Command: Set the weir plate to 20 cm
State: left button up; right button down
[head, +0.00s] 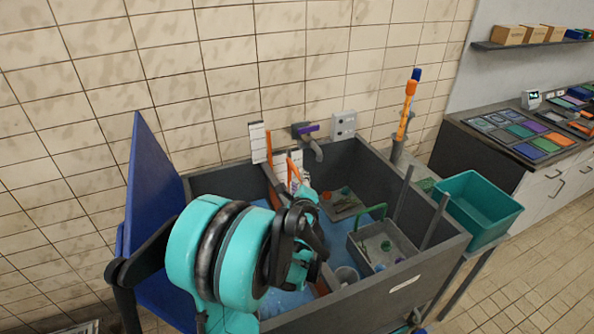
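My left gripper (306,232) reaches over the grey sink from the left, with its teal wrist and black knuckles toward me. Its fingers are mostly hidden by its own body, so I cannot tell whether they are open or hold anything. Orange upright guides (269,146) stand at the sink's back, on a divider that runs toward me. A white marked scale card (259,143) is beside them on the left, its figures too small to read. The weir plate itself is not clearly visible; my gripper covers much of the divider. My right gripper is not in view.
Blue water lies in the sink (452,247). A grey tray (400,245) with a green handle sits in its right half. A tap (305,133) is on the back wall. A teal bin (482,207) stands at the right. A blue panel (150,200) rises on the left.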

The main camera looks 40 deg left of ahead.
aim_at(298, 177)
pick_arm(q)
jog(key=b+x, duration=0.1)
jog(key=x, duration=0.5)
grip_shut()
